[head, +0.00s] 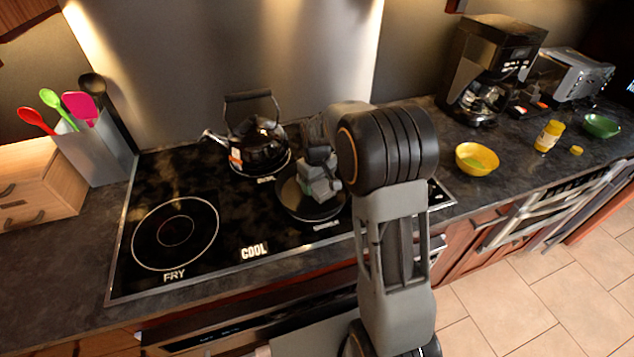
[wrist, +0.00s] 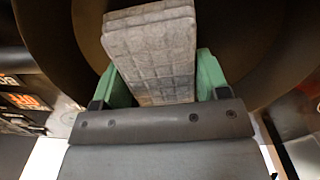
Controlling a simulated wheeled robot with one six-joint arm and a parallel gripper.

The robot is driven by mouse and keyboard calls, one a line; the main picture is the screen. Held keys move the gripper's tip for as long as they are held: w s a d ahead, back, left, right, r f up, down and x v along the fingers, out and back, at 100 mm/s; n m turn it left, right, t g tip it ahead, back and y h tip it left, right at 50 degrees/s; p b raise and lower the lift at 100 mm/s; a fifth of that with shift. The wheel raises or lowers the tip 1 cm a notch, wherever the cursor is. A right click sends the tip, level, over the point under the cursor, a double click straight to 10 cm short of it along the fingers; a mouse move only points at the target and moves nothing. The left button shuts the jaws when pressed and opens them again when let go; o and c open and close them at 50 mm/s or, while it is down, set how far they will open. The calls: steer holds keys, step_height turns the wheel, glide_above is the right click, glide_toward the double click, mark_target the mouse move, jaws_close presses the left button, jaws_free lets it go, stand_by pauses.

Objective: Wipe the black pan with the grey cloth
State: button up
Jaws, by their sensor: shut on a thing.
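The black pan (head: 297,206) sits on the cooktop, right of centre, in the head view. In the wrist view its dark curved inside (wrist: 235,30) fills the upper part. My gripper (head: 322,180) is over the pan. It is shut on the grey cloth (wrist: 152,50), a thick folded block with a square pattern, held between the green fingers. In the head view the cloth (head: 318,190) shows as a small grey shape within the pan's outline. I cannot tell whether the cloth touches the pan's surface. My arm hides the pan's right side.
The cooktop's left front (head: 175,230) is clear. A utensil holder (head: 97,152) stands at the left. A coffee maker (head: 490,70), yellow bowl (head: 477,159), yellow jar (head: 549,136) and green bowl (head: 601,126) are on the right counter.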

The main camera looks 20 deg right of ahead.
steer(key=shift+f, duration=0.2)
steer(key=shift+s+r, duration=0.1)
steer(key=shift+s, duration=1.25)
steer(key=shift+w, duration=0.1)
steer(key=shift+w, duration=1.15)
steer(key=shift+s+b, duration=0.3)
steer(key=shift+s, duration=1)
steer(key=shift+w+p, duration=0.3)
steer(key=shift+w, duration=1.05)
steer(key=shift+s, duration=0.1)
steer(key=shift+s, duration=1.15)
